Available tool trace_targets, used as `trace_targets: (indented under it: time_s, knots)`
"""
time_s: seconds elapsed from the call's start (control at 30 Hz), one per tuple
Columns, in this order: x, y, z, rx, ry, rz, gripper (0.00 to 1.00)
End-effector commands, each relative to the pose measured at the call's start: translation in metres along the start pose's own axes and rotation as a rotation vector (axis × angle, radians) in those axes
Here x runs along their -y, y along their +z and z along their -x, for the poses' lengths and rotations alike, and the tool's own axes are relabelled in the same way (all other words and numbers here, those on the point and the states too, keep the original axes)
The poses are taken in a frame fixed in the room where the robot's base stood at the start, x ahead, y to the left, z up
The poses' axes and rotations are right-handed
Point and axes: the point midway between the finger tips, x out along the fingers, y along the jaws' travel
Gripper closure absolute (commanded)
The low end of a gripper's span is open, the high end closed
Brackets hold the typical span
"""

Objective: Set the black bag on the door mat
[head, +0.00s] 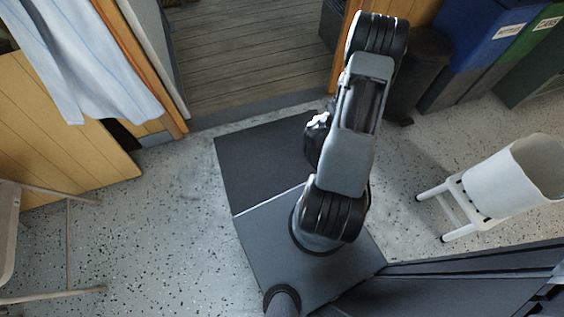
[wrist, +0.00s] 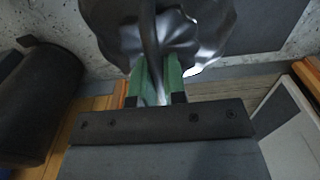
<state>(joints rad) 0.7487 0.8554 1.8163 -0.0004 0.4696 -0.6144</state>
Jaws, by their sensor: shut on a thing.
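The black bag (wrist: 200,30) is a shiny, crumpled plastic sack at the top of the wrist view. My gripper (wrist: 157,78), with green fingers, is shut on its gathered neck. In the head view a small dark, glossy part of the bag (head: 317,138) shows left of my arm, which hides the rest and the gripper. The door mat (head: 255,155) is a flat dark rectangle on the floor before the doorway. The bag overlaps its right part in the head view; I cannot tell its height above it. The mat also shows in the wrist view (wrist: 250,22).
A black bin (head: 424,62) stands right of the doorway, beside blue (head: 488,35) and green (head: 540,58) bins. A white bucket (head: 515,180) rests on a white stool (head: 450,207) at right. A chair (head: 12,225) is at left. Speckled floor left of the mat is clear.

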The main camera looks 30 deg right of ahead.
Motion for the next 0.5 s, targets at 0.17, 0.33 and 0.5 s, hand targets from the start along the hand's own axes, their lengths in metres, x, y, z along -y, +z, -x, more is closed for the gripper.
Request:
trace_targets:
  time_s: [0.17,0.33,0.5]
  knots:
    - [0.009,-0.002,-0.013,-0.001,0.0,0.002,1.0]
    - [0.038,-0.008,-0.027,0.0,0.0,0.005,1.0]
    - [0.071,-0.015,-0.042,0.0,0.0,0.003,1.0]
